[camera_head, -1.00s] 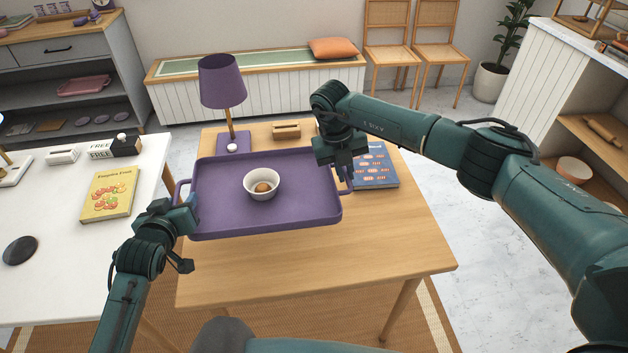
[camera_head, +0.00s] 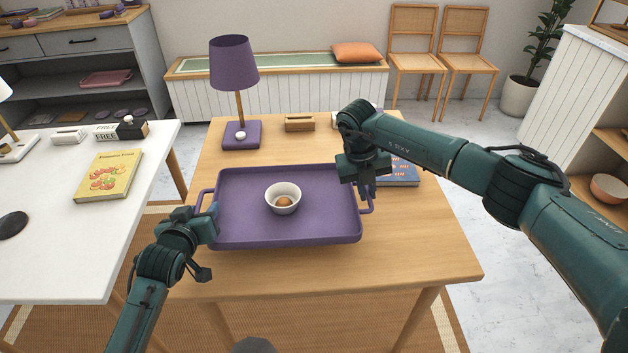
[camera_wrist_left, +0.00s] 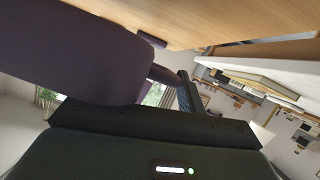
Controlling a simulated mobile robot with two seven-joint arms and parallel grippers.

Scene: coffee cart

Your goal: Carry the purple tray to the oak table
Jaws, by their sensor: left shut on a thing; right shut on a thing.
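The purple tray (camera_head: 240,238) is over the oak table (camera_head: 420,262), level, with a white bowl (camera_head: 283,204) holding a small brown round thing (camera_head: 284,202). I cannot tell for sure whether the tray touches the tabletop. My left gripper (camera_head: 208,218) is shut on the tray's left handle. My right gripper (camera_head: 366,190) is shut on the right handle, and its fingers are partly hidden by the wrist. In the left wrist view the dark purple tray (camera_wrist_left: 60,55) fills the left side, close to the gripper (camera_wrist_left: 182,85).
A purple lamp (camera_head: 235,65) and a wooden block (camera_head: 299,123) stand at the table's back. A blue book (camera_head: 403,172) lies beside my right gripper. A white table (camera_head: 60,235) with a yellow book (camera_head: 109,175) is at left. The table's front is bare.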

